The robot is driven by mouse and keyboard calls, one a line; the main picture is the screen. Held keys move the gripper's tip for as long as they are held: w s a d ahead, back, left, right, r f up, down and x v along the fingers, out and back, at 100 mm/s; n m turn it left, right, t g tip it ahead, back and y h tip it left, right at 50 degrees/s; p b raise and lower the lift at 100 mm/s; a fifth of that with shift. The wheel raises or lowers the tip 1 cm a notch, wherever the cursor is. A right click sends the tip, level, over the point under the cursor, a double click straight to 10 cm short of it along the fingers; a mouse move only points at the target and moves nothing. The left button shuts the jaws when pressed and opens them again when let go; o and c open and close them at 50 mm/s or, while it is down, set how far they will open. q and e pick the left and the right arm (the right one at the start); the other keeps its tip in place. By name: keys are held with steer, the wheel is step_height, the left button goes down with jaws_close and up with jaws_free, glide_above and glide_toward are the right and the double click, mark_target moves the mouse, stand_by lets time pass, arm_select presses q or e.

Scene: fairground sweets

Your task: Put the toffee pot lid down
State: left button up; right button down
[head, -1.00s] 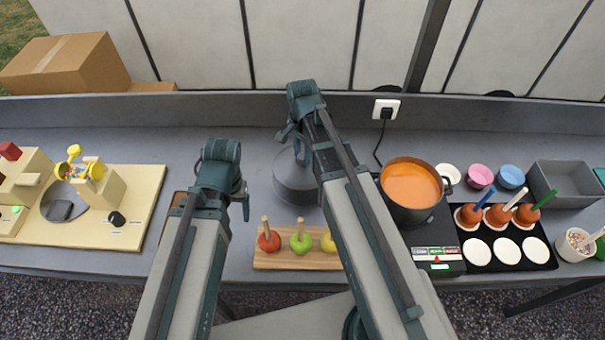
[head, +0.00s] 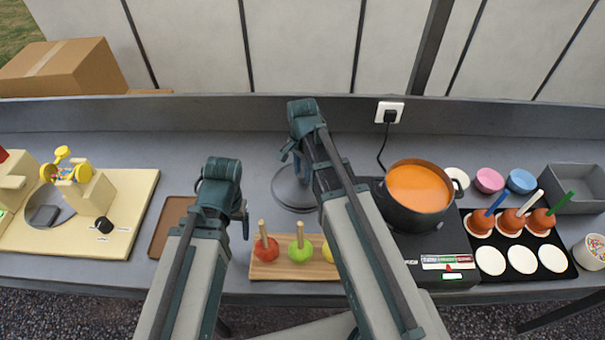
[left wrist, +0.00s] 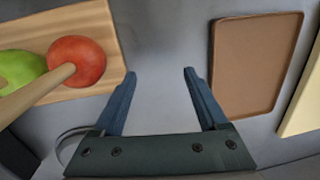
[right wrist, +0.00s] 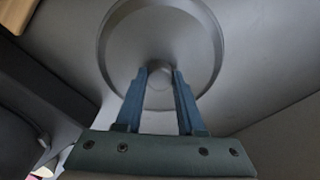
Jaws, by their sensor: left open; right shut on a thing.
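The grey, round toffee pot lid (head: 284,192) is at the middle of the counter, partly hidden behind my right arm. In the right wrist view, my right gripper (right wrist: 160,72) is shut on the lid's knob, and the lid (right wrist: 124,45) lies flat below it. The lid is at or very close to the counter top; I cannot tell if it touches. The toffee pot (head: 415,212) stands uncovered on the black hob to the right, full of orange toffee. My left gripper (left wrist: 160,72) is open and empty above bare counter, between the apple board and a brown tray.
A wooden board (head: 262,273) with apples on sticks lies in front of the lid. A brown tray (head: 165,235) is to the left, beside a cream machine base (head: 135,215). A socket with a cable (head: 388,113) is behind. The counter behind the lid is clear.

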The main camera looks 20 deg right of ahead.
mark_target(303, 174)
arm_select(q)
steer(key=shift+f, duration=0.2)
arm_select(e)
steer(key=shift+f, duration=0.2)
arm_select(q)
steer(key=shift+r, duration=0.1)
arm_select(e)
steer(key=c, duration=0.5)
jaws_free()
arm_select(q)
steer(key=shift+r, duration=0.15)
arm_select(e)
steer(key=shift+r, duration=0.2)
step_height(303, 174, up, 12)
steer(key=p, duration=1.2)
arm_select(q)
step_height(303, 174, up, 12)
arm_select(e)
steer(key=s+a+n, duration=0.3)
steer(key=s+n, duration=0.1)
steer(key=n, duration=0.1)
steer(key=s+a+n, duration=0.4)
steer(key=s+n, duration=0.1)
steer(key=s+a+n+h, duration=0.1)
steer(key=s+a+n, duration=0.2)
steer(key=s+n, duration=0.2)
steer(key=shift+s+a+r+n, duration=0.15)
steer(key=shift+a+n, duration=0.1)
steer(key=shift+n, duration=0.25)
